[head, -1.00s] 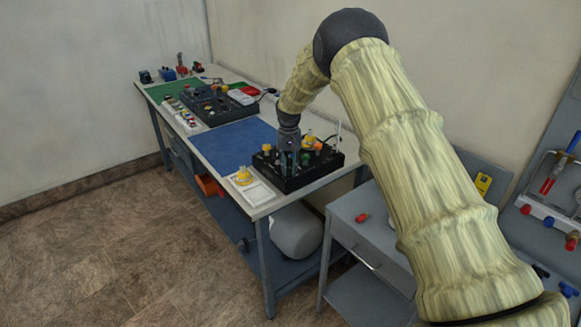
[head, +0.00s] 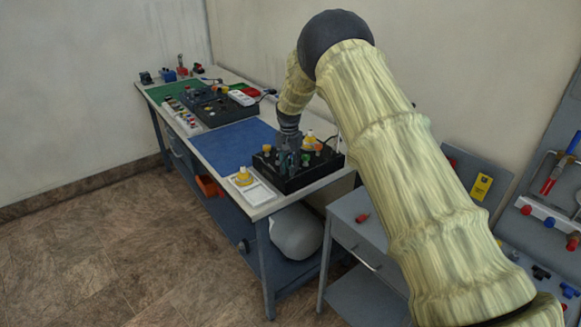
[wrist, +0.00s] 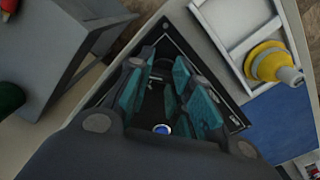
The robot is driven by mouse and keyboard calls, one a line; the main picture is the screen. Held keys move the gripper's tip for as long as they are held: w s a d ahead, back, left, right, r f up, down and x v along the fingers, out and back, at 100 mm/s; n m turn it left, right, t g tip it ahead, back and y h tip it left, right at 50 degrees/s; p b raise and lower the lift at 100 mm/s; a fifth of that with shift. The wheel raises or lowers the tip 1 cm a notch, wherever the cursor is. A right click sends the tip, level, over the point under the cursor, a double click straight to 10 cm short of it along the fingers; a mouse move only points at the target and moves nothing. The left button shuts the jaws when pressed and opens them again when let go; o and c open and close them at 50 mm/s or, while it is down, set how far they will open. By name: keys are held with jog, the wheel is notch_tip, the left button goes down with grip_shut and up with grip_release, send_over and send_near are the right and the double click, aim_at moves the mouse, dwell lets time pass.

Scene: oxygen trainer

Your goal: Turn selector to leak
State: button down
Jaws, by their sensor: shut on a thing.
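The black trainer box (head: 290,184) sits at the near end of the long bench, with several coloured knobs and fittings on top. My gripper (head: 291,160) points down over the box's top from above. In the wrist view, the teal-padded fingers of my gripper (wrist: 160,78) are close on either side of a small dark part, which I take to be the selector (wrist: 160,67). It is mostly hidden by the fingers, and its pointer and the leak mark cannot be read. A blue round spot (wrist: 161,129) shows on the box between the fingers.
A yellow fitting (head: 243,177) stands on a white tray (head: 262,194) beside the box. A blue mat (head: 232,145) and a second black panel (head: 213,107) lie farther along the bench. A grey side cabinet (head: 350,225) with a red piece stands to the right.

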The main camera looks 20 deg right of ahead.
jog(key=shift+w+a+r, duration=0.1)
jog(key=shift+w+a, duration=0.05)
jog(key=shift+a, duration=0.25)
jog(key=c, duration=1.6)
grip_release()
jog(key=o, duration=0.5)
jog(key=shift+w+a, duration=0.2)
jog(key=shift+w, duration=0.05)
jog(key=shift+s+d, duration=0.2)
jog(key=shift+d, duration=0.25)
notch_tip(320, 180, up, 12)
jog(key=shift+a+f, duration=0.1)
jog(key=shift+a, duration=0.05)
